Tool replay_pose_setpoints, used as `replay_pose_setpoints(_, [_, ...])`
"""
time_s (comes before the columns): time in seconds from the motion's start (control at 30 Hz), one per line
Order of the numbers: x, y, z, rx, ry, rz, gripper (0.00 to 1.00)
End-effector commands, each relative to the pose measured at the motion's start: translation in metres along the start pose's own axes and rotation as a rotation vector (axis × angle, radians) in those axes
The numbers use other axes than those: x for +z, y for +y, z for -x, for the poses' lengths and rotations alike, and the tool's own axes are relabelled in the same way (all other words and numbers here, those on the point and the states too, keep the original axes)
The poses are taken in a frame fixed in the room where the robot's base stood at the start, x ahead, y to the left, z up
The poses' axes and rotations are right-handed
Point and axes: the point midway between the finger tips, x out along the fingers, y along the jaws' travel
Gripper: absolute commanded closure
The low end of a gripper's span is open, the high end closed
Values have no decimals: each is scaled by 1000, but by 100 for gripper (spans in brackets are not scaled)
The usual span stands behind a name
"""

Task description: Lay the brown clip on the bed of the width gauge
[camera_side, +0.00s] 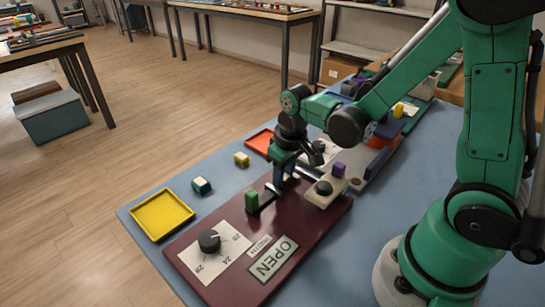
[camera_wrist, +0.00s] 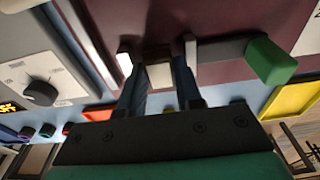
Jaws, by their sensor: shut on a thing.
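The brown clip (camera_wrist: 158,56), brown with a cream part, shows between my fingers in the wrist view. My gripper (camera_wrist: 160,66) is shut on it; in the side view my gripper (camera_side: 277,184) hides it. Both are over the maroon panel (camera_side: 285,219), which looks like the width gauge. A dark strip (camera_wrist: 222,49), seemingly its bed, runs from beside the clip to a green block (camera_wrist: 270,61). The green block (camera_side: 251,201) stands just left of my gripper in the side view. I cannot tell whether the clip touches the bed.
The panel bears a black dial (camera_side: 209,240) and an OPEN sign (camera_side: 273,258). A yellow tray (camera_side: 163,215) lies left. A teal-and-white piece (camera_side: 201,185) and a yellow one (camera_side: 241,159) lie beyond. A beige block with a black knob (camera_side: 323,187) stands close right of my gripper.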

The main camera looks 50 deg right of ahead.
Motion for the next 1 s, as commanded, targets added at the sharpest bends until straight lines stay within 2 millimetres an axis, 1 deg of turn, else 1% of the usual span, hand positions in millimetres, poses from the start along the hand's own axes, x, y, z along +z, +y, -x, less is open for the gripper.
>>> replay_pose_setpoints(0.73, [0, 0, -6, 0, 0, 0, 100])
replay_pose_setpoints(0.77, [0, 0, -6, 0, 0, 0, 62])
replay_pose_setpoints(0.8, [0, 0, -6, 0, 0, 0, 51])
replay_pose_setpoints(0.87, [0, 0, -6, 0, 0, 0, 34])
replay_pose_setpoints(1.0, [0, 0, -5, 0, 0, 0, 34])
